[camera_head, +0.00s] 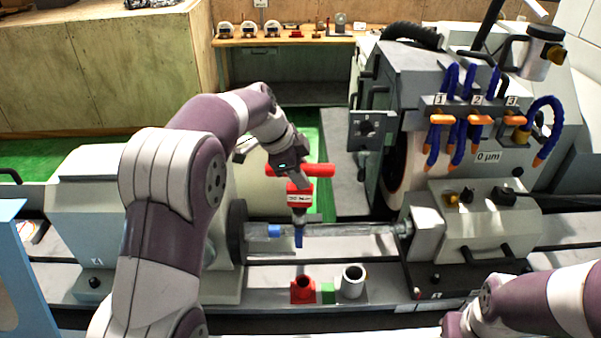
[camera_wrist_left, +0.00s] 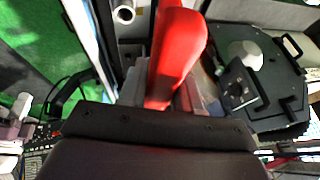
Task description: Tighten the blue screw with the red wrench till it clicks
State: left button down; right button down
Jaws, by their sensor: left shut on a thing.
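My left gripper (camera_head: 291,168) is shut on the red wrench (camera_head: 318,170) by its crossbar handle. The wrench stands about upright, its labelled red block below the handle and a dark shank pointing down. The red handle also fills the middle of the left wrist view (camera_wrist_left: 174,55). A blue upright piece (camera_head: 299,238), which looks like the blue screw, sits right under the shank at the clear horizontal shaft. Whether the tip is seated on it I cannot tell. Another blue piece (camera_head: 274,230) is on the shaft to the left. My right arm shows at the lower right; its jaws are not discernible.
In front of the shaft stand a red socket holder (camera_head: 303,290), a small green block (camera_head: 328,293) and a grey cup (camera_head: 352,281). The grinder's tailstock (camera_head: 470,235) is to the right, its grinding wheel housing behind. A workbench (camera_head: 290,40) is at the back.

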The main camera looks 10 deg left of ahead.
pick_arm(q)
jog(key=shift+s+d+r+p, duration=0.15)
jog(key=shift+r+p, duration=0.3)
jog(key=shift+r, duration=0.5)
